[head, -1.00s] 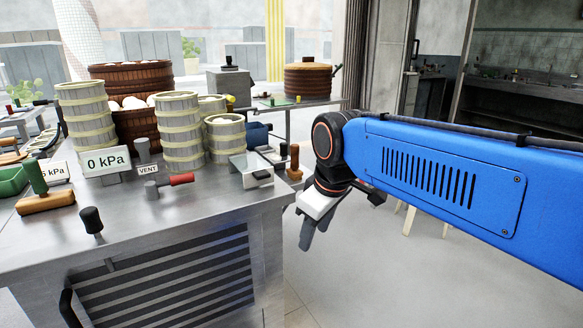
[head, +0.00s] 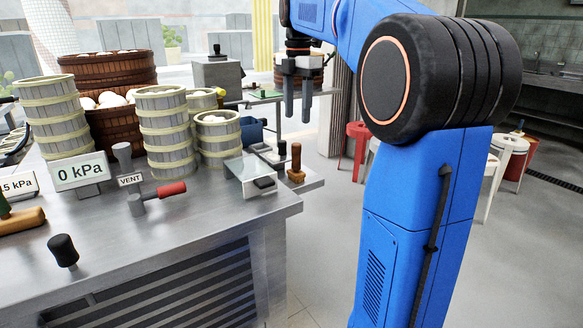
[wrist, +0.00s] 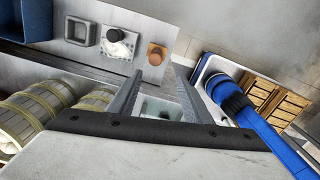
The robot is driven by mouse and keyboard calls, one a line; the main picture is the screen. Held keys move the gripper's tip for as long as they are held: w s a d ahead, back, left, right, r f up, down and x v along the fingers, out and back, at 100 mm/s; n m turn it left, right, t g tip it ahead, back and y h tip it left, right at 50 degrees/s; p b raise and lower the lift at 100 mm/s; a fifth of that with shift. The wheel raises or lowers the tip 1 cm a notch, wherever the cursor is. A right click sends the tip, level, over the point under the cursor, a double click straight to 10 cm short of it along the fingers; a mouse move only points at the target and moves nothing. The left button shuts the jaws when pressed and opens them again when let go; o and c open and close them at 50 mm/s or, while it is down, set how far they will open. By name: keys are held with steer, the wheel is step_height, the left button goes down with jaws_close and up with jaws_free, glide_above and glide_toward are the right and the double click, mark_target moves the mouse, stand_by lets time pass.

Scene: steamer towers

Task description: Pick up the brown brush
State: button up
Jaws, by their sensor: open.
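A brown upright handle on a brown base, which looks like the brown brush (head: 296,163), stands on a small ledge at the counter's right end. In the wrist view a round brown top (wrist: 157,54), apparently the same thing, shows just beyond the fingertips and between them in the picture. My gripper (head: 297,119) points down, open and empty, above the brush and apart from it. Its two grey fingers also show in the wrist view (wrist: 157,72). The brush's bristles cannot be made out.
A clear-lidded box (head: 250,176) stands left of the brush. Steamer towers (head: 163,132) and a red-handled vent valve (head: 160,195) are farther left on the metal counter (head: 215,220). A 0 kPa sign (head: 80,169) stands there too. Stools (head: 505,150) stand on the floor to the right.

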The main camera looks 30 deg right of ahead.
mark_target(297, 143)
steer(key=shift+n, duration=0.6)
steer(key=f, duration=0.4)
steer(key=w+d+f, duration=0.1)
steer(key=f, duration=0.2)
steer(key=w+f, duration=0.1)
steer(key=f, duration=0.3)
steer(key=shift+d+f, duration=0.15)
steer(key=shift+f, duration=0.15)
steer(key=shift+s+f, duration=0.2)
steer(key=shift+f, duration=2.45)
jaws_close()
